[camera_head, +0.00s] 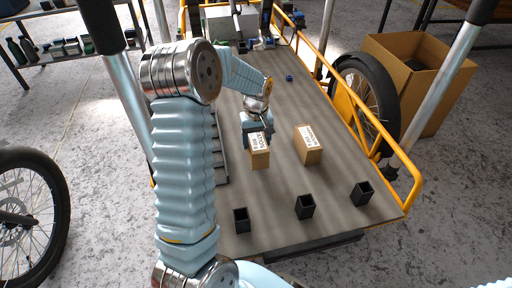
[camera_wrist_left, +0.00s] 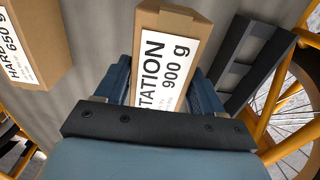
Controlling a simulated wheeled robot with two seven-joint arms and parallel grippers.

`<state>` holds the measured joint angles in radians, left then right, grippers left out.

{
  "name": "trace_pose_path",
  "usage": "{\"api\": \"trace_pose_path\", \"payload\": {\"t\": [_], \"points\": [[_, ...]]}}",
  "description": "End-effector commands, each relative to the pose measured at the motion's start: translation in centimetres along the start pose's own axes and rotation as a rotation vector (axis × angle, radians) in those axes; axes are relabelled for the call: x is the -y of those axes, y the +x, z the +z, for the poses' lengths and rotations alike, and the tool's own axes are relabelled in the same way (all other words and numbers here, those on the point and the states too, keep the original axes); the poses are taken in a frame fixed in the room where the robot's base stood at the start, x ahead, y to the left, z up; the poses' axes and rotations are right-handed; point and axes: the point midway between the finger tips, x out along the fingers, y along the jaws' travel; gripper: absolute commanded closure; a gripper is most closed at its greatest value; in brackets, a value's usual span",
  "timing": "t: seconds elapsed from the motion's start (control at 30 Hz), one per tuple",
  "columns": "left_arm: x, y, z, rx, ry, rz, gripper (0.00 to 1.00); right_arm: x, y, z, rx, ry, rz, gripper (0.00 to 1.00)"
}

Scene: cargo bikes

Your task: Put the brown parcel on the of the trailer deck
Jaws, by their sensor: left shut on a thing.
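A brown parcel (camera_head: 260,159) with a white label reading "TATION 900 g" is between the fingers of my left gripper (camera_head: 256,132), which is shut on it. In the left wrist view the same parcel (camera_wrist_left: 178,22) sits upright between the two blue fingers (camera_wrist_left: 163,88). I cannot tell whether its base touches the grey trailer deck (camera_head: 285,188). A second brown parcel (camera_head: 309,155), labelled 650 g, stands on the deck to the right, apart from the gripper; it shows at the left of the wrist view (camera_wrist_left: 38,45). My right gripper is not in view.
Several small black open holders, such as this one (camera_head: 305,207), stand along the deck's near end. A yellow rail (camera_head: 409,172) edges the deck's right side, with a wheel (camera_head: 366,96) and a cardboard box (camera_head: 436,75) beyond. A black rack (camera_wrist_left: 248,62) lies beside the held parcel.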

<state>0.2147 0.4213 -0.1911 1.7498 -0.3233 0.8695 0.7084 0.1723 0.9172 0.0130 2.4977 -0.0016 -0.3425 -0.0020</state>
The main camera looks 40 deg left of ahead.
Motion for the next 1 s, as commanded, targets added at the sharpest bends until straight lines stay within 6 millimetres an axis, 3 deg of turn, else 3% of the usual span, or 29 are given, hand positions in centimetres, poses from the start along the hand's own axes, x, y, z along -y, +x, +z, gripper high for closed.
{"api": "trace_pose_path", "payload": {"t": [0.3,0.7,0.73,0.87,1.0], "points": [[0.0,3.7,-0.8,-0.001,-0.001,0.001,1.00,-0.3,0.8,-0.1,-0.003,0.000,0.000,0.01],[0.0,4.1,-0.8,-0.002,0.000,0.001,1.00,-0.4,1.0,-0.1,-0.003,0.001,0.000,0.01],[0.0,4.1,-0.7,0.000,0.000,0.000,0.27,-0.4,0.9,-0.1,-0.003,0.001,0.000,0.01],[0.0,4.1,-0.7,0.000,0.000,0.000,0.07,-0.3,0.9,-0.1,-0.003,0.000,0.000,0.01],[0.0,4.1,-0.7,0.000,0.000,0.000,0.06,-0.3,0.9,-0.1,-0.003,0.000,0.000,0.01]]}}
